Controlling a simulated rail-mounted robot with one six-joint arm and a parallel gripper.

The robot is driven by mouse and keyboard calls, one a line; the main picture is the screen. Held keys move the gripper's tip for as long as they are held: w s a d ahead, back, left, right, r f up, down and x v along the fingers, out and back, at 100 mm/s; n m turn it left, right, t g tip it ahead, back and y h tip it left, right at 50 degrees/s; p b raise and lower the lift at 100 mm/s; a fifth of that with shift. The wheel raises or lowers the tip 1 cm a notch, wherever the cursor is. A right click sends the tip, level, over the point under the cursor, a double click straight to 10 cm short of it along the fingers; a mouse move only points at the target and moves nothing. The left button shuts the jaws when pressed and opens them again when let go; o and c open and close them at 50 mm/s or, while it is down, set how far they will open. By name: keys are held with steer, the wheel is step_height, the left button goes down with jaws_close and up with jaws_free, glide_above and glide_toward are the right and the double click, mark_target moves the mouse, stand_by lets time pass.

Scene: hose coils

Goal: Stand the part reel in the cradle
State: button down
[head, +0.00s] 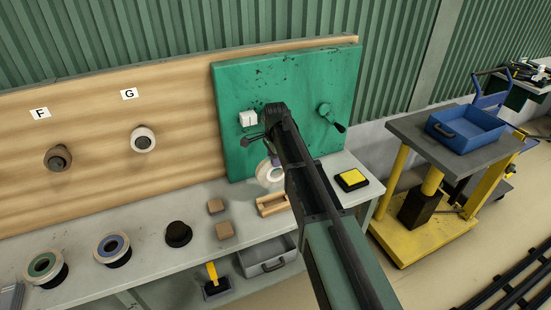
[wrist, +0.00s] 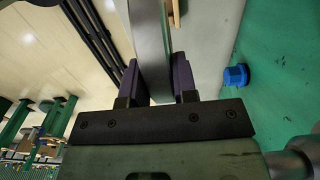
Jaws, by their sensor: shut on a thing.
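A pale reel (head: 268,173) with a tan inner ring hangs upright below the end of my arm, in front of the green panel. In the wrist view my gripper (wrist: 156,85) is shut on this reel, whose grey rim (wrist: 151,45) shows edge-on between the two dark fingers. The wooden cradle (head: 272,205) stands on the bench just below the reel, partly hidden by my arm. A bit of wood, probably the cradle, shows at the top of the wrist view (wrist: 176,13). The reel looks above the cradle; I cannot tell whether they touch.
The grey bench holds a yellow-topped block (head: 352,180), two brown blocks (head: 224,230), a black round piece (head: 178,233) and two reels lying flat (head: 113,248). Pegs F (head: 58,158) and G (head: 143,139) carry rings. A green panel (head: 235,95) with a handle stands behind.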

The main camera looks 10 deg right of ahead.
mark_target(275, 176)
steer(key=shift+f+b, duration=2.3)
steer(key=shift+f, duration=0.3)
steer(key=shift+f+b, duration=2.7)
steer(key=c, duration=0.8)
jaws_free()
steer(key=shift+r, duration=0.1)
steer(key=shift+r+p, duration=3.45)
steer(key=shift+p, duration=0.1)
